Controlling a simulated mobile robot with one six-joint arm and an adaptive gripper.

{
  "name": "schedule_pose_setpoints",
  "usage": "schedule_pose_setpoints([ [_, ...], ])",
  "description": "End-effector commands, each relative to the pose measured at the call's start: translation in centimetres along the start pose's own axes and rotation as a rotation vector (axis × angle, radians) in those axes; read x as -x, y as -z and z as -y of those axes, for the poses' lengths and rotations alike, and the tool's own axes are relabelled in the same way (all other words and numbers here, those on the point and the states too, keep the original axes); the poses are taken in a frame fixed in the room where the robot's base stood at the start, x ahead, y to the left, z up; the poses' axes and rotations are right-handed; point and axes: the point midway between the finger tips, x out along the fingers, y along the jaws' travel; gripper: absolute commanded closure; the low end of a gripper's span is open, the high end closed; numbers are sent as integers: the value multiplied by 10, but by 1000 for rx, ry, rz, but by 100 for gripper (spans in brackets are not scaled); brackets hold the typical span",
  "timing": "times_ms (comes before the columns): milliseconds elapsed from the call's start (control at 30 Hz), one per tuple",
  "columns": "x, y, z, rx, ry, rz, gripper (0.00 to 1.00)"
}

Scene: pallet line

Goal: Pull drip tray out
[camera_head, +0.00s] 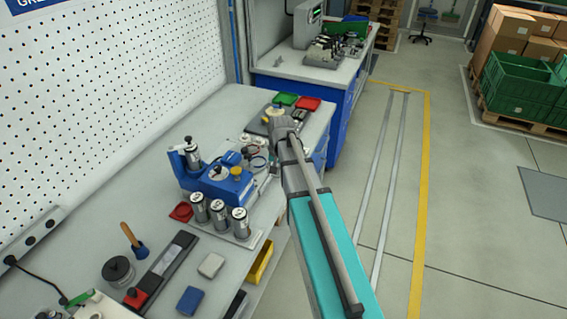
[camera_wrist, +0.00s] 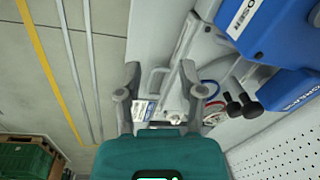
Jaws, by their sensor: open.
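A blue dosing machine (camera_head: 215,182) stands on the workbench in the head view. In the head view my own arm hides the gripper's fingertips and this handle.
Several metal cans (camera_head: 218,214) stand on a plate in front of the machine. A yellow bin (camera_head: 260,262) sits at the bench's front edge.

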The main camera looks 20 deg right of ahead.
Motion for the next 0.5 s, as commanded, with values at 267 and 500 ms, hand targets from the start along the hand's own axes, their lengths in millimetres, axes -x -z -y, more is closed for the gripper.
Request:
schedule_pose_setpoints([
  [267,32,102,-32,-244,55,-19,50],
  [500,35,116,-41,-293,67,-22,50],
])
